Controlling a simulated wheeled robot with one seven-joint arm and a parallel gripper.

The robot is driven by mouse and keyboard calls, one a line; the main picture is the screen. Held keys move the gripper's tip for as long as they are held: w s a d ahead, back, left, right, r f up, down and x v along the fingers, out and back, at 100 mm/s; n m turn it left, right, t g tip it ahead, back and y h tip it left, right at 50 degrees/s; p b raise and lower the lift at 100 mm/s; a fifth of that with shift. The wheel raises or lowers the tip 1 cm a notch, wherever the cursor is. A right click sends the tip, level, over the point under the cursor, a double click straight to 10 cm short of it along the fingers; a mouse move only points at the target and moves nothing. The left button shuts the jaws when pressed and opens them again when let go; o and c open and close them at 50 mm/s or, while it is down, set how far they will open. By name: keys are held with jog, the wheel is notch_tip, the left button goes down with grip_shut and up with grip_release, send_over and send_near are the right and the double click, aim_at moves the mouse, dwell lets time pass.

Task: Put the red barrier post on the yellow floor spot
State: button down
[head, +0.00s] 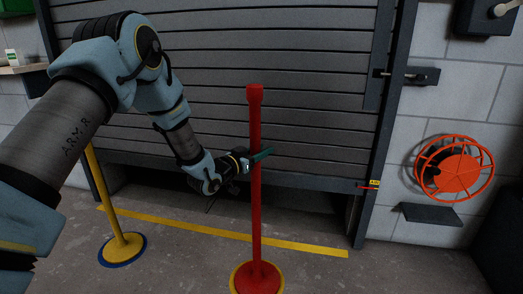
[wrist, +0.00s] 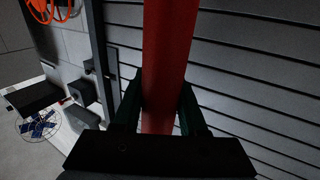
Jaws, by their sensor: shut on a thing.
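The red barrier post (head: 256,190) stands upright in the middle of the head view. Its round red base (head: 257,277) lies over the yellow floor spot (head: 234,281), which shows as a thin rim around the base. The front of both is cut off by the picture edge. I cannot tell whether the base touches the floor. My gripper (head: 257,157) is shut on the post's shaft around mid-height. In the wrist view, my gripper's dark green fingers (wrist: 160,108) sit on both sides of the red shaft (wrist: 167,45).
A yellow post (head: 107,200) stands on a blue floor spot (head: 141,238) at left. A yellow floor line (head: 300,247) runs behind the red post. The grey roller door (head: 320,90) is partly raised. An orange reel (head: 453,170) hangs at right.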

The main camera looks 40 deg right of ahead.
jog(key=shift+c, duration=2.2)
grip_release()
jog(key=s+a+p, duration=0.1)
jog(key=a, duration=1.1)
jog(key=shift+p, duration=0.3)
jog(key=shift+s+r, duration=0.1)
